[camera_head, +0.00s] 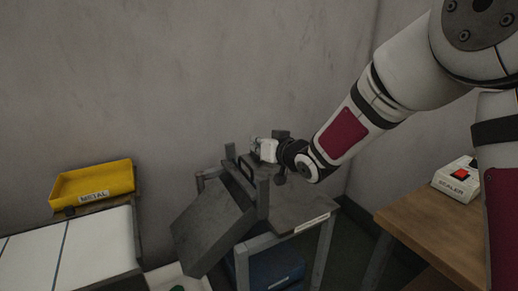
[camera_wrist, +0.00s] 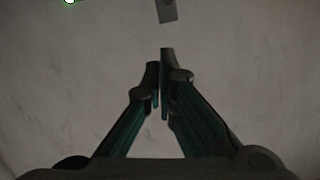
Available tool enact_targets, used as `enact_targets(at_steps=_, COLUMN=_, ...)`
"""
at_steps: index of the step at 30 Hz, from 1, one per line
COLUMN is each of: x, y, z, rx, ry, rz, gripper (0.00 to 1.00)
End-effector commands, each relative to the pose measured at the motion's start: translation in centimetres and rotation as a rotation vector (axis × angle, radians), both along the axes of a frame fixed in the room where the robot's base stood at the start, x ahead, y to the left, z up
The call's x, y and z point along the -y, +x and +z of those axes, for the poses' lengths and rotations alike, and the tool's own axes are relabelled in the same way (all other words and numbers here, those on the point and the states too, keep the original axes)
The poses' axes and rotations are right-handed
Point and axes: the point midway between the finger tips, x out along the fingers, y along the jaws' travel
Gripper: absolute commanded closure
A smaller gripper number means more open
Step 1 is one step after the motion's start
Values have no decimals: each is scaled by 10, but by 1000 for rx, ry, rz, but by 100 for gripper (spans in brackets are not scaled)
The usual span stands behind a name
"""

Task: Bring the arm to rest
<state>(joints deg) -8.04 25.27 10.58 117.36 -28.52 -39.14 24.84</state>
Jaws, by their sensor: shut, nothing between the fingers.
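My gripper (camera_wrist: 161,62) shows in the wrist view with its two dark fingers drawn together at the tips and nothing between them. In the head view, my arm reaches in from the upper right, bent, and its white wrist end (camera_head: 266,150) is over the dark metal stand with its sloping chute (camera_head: 212,228). The fingers are too small and dark there to make out, and I cannot tell whether they touch the stand.
A yellow tray (camera_head: 92,184) labelled METAL stands at the left behind a white-topped surface (camera_head: 85,247). A wooden table (camera_head: 440,228) with a sealer (camera_head: 457,177) is at the right. A blue bin (camera_head: 277,268) sits under the stand. A grey wall is behind.

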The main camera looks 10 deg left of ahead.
Motion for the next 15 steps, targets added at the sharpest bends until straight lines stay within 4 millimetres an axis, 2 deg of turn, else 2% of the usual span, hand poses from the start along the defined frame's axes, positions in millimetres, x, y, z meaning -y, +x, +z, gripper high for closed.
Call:
enact_targets(at_steps=9, x=37, y=-48, z=15, rx=0, ry=-1, rz=-2, gripper=100)
enact_targets(at_steps=15, x=48, y=-63, z=20, rx=1, ry=0, rz=0, gripper=100)
